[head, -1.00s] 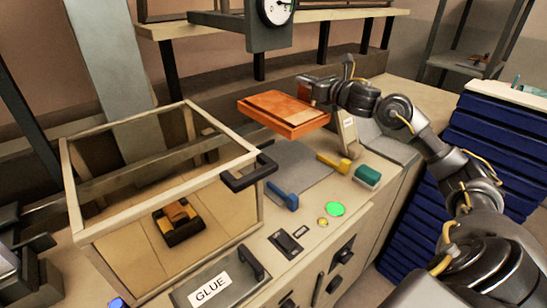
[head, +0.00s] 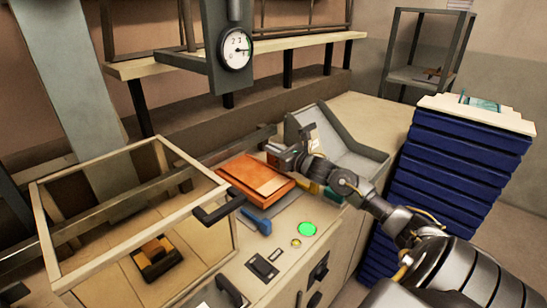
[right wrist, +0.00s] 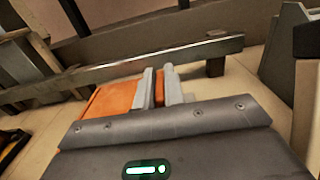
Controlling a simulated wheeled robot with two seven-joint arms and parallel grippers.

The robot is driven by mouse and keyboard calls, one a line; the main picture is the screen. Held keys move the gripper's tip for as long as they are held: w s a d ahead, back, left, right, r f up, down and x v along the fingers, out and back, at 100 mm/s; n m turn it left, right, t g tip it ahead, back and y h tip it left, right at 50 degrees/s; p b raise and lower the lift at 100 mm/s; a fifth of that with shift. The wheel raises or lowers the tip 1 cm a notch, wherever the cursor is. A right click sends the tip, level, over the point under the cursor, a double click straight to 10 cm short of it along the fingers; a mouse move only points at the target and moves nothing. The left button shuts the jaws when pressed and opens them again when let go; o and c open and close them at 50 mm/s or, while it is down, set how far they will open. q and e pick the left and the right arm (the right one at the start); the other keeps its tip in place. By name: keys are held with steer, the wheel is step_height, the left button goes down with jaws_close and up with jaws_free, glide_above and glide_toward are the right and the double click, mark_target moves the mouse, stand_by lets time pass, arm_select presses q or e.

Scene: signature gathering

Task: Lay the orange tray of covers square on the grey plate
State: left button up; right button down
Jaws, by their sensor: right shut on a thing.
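The orange tray (head: 270,187) of covers is low over the bench, in the middle of the head view. It hides most of the grey plate (head: 284,207), of which a strip shows along the tray's front edge. I cannot tell whether the tray touches the plate or how square it lies. My right gripper (head: 277,157) is shut on the tray's far right edge. In the right wrist view its two pale fingers (right wrist: 160,88) close on the orange tray (right wrist: 108,102). My left gripper is not in view.
A wood-framed clear case (head: 160,215) with a dark handle stands close on the left. A blue clamp (head: 258,220) sits in front of the tray. A grey open bin (head: 345,155) lies behind my right arm. A dial gauge (head: 235,50) hangs above the bench. A blue stack (head: 455,160) stands right.

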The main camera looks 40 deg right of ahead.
step_height(320, 180, down, 3)
steer(key=shift+s+r+p, duration=0.1)
steer(key=shift+p, duration=0.55)
steer(key=shift+f, duration=0.45)
steer(key=c, duration=1.5)
jaws_free()
